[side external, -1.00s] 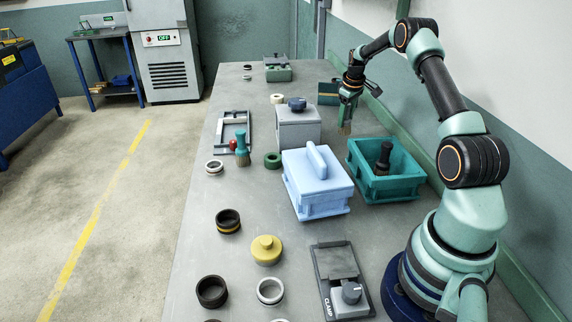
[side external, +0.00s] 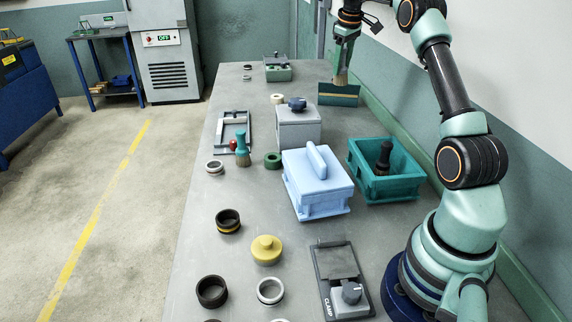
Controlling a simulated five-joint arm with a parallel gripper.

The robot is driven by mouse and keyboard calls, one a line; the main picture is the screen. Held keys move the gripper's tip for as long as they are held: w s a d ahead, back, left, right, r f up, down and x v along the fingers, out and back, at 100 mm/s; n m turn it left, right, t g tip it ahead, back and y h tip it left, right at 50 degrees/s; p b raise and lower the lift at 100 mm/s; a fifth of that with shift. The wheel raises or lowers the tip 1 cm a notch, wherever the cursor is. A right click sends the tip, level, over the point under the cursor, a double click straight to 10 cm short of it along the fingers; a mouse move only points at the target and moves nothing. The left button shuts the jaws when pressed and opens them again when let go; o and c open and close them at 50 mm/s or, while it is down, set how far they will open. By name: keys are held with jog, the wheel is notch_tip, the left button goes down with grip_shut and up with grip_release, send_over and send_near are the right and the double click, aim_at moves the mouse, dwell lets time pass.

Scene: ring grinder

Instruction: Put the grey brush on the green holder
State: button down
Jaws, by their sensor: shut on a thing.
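My gripper (side external: 346,42) is high at the back right, shut on a brush (side external: 341,79) that hangs bristles down. Its tan bristles show, but its handle is mostly hidden by the fingers, so its colour is hard to tell. A green ring (side external: 272,160) lies flat on the bench at the middle left, well apart from my gripper. A green block with a grey top (side external: 278,72) stands at the far end. I cannot tell which of these is the green holder. A dark teal panel with an orange stripe (side external: 338,98) stands below the held brush.
A teal brush (side external: 242,152) stands by a grey frame (side external: 233,118). A dark brush (side external: 384,158) stands in a teal bin (side external: 415,181). A light blue lidded box (side external: 317,188) and a grey box (side external: 299,132) fill the middle. Several rings and a clamp (side external: 346,294) lie nearer.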

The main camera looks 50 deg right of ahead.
jog(key=w+a+r, duration=0.2)
jog(key=w+a, duration=0.3)
jog(key=a, duration=0.7)
jog(key=n+y, duration=0.1)
jog(key=n, duration=0.1)
send_over(273, 157)
notch_tip(273, 157, down, 19)
jog(key=shift+s+f, duration=0.1)
jog(key=shift+f, duration=0.05)
jog(key=shift+c, duration=1.6)
grip_release()
jog(key=shift+f, duration=0.1)
